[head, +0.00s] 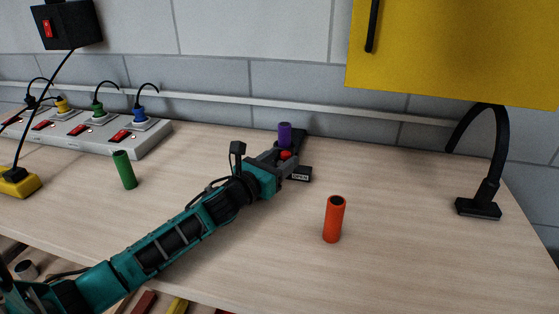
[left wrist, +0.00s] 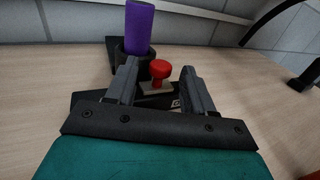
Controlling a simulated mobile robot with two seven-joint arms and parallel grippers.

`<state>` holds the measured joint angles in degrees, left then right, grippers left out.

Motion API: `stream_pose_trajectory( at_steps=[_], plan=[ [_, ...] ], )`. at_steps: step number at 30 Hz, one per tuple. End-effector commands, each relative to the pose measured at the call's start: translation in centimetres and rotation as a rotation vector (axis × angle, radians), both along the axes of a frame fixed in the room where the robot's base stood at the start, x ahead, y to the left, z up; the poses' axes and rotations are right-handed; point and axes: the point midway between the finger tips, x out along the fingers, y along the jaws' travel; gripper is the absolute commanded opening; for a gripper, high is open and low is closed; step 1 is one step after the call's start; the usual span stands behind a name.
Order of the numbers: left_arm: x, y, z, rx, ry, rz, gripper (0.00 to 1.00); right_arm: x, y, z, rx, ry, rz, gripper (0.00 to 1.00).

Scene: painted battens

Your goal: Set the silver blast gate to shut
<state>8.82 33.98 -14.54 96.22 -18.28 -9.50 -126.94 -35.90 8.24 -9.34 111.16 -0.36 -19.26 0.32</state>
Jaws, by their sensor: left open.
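The blast gate has a black base that shows in the left wrist view (left wrist: 85,101), with a red knob (left wrist: 160,68) on a small silver-grey plate (left wrist: 156,88). In the head view the red knob (head: 286,154) shows at my left gripper (head: 282,158). A black tag (head: 300,176) with a pale label stands beside it; the label seems to read OPEN. My left gripper (left wrist: 160,85) is open, one finger on each side of the knob, with gaps visible. A purple cylinder (left wrist: 138,28) stands upright in a black holder behind the knob. My right gripper is not in view.
An orange-red cylinder (head: 333,219) and a green cylinder (head: 124,170) stand on the wooden bench (head: 420,240). A power strip (head: 150,137) with plugs lies at the back left. A black lamp-like stand (head: 478,207) is at right, below a yellow cabinet (head: 450,50).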

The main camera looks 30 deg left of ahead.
Motion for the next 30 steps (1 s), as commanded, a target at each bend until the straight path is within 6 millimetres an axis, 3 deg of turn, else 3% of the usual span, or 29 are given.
stream_pose_trajectory(
  at_steps=[2,17,27,30],
  plan=[
    [-0.02,-0.01,0.0,0.0,0.0,0.0,0.48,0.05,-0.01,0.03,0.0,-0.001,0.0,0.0],
    [-0.04,-0.01,0.0,0.0,0.0,0.0,0.0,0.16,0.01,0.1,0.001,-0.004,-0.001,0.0],
    [-0.05,0.02,0.0,0.0,0.0,-0.001,0.0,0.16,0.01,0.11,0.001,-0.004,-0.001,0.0],
    [-0.25,0.87,-0.05,0.003,0.001,0.002,0.0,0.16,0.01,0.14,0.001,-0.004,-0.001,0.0]
  ],
)
